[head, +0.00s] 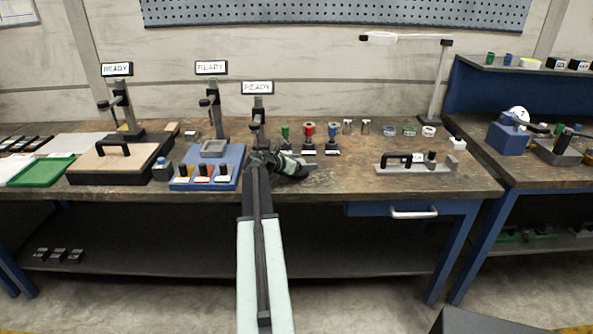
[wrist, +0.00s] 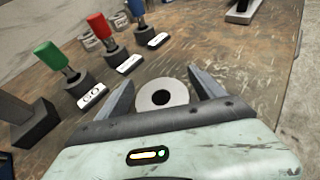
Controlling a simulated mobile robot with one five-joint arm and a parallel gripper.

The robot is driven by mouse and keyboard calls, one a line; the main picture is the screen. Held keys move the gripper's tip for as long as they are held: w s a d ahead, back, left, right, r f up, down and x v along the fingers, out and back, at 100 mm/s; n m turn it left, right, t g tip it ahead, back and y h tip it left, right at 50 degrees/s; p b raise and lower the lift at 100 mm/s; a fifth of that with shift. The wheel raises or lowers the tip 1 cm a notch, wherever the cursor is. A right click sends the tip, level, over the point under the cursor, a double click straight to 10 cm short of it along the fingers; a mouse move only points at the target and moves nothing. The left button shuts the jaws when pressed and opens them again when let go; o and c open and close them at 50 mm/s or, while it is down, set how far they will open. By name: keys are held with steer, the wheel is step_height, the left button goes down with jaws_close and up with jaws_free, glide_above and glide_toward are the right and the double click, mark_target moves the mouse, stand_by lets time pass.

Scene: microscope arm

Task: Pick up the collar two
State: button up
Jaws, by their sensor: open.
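A pale round collar-like ring (wrist: 162,96) with a dark hole lies between the fingers of my gripper in the wrist view. No number shows on it, so I cannot tell if it is collar two. My gripper (wrist: 163,88) is open, one finger on each side of the ring, with gaps visible. The ring's lower edge is close to the gripper body. In the head view my gripper (head: 300,168) is low over the bench, right of the blue fixture (head: 180,184). My arm hides the bench behind it, and the ring is not distinguishable there.
Green (wrist: 48,55), red (wrist: 99,26) and blue (wrist: 136,8) handled pieces stand in dark labelled blocks left of my gripper. Several small rings (head: 409,131) sit toward the back right of the bench.

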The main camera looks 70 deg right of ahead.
steer(key=shift+r, duration=0.1)
jaws_close()
steer(key=shift+r, duration=0.1)
